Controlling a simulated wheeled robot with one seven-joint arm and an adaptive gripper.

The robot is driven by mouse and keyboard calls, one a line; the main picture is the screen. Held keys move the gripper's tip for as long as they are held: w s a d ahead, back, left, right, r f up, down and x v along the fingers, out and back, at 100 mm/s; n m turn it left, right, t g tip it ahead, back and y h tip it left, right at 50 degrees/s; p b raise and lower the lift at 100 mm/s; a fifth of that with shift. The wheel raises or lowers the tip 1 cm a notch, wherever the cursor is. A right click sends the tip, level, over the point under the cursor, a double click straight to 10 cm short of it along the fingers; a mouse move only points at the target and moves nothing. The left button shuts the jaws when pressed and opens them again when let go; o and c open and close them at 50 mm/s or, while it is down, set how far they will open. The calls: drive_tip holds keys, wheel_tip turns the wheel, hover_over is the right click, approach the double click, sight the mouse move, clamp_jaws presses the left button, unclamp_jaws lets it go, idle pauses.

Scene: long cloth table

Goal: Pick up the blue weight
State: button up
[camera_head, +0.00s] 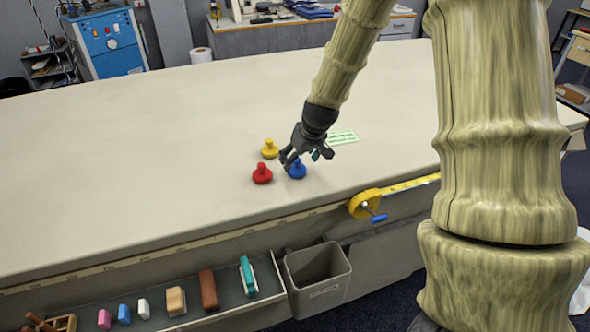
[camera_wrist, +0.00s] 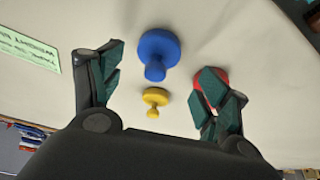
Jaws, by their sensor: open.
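The blue weight (camera_head: 297,170) stands on the cloth table (camera_head: 130,150), a round disc with a knob on top. In the wrist view the blue weight (camera_wrist: 158,52) lies between and beyond my open fingers, and nothing is held. My gripper (camera_head: 305,157) is just above and beside it in the head view, covering part of it. My gripper also shows in the wrist view (camera_wrist: 160,88), its green-padded fingers spread apart. I cannot tell whether a finger touches the weight.
A red weight (camera_head: 262,174) and a yellow weight (camera_head: 269,149) stand close by on the left. The red one is partly behind a finger in the wrist view. A green printed card (camera_head: 342,137) lies to the right. A yellow tape measure (camera_head: 366,204) is at the front edge.

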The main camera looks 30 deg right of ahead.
sight(298, 160)
drive_tip(key=shift+d+p+x, duration=0.15)
drive_tip(key=shift+p+x, duration=0.3)
drive_tip(key=shift+x, duration=0.9)
drive_tip(key=shift+d+p+x, duration=0.1)
drive_tip(key=shift+p+x, duration=0.3)
drive_tip(key=shift+x, duration=0.95)
drive_tip(key=shift+c, duration=0.4)
drive_tip(key=c, duration=1.3)
drive_tip(key=shift+w+r, duration=0.1)
drive_tip(key=shift+r, duration=0.1)
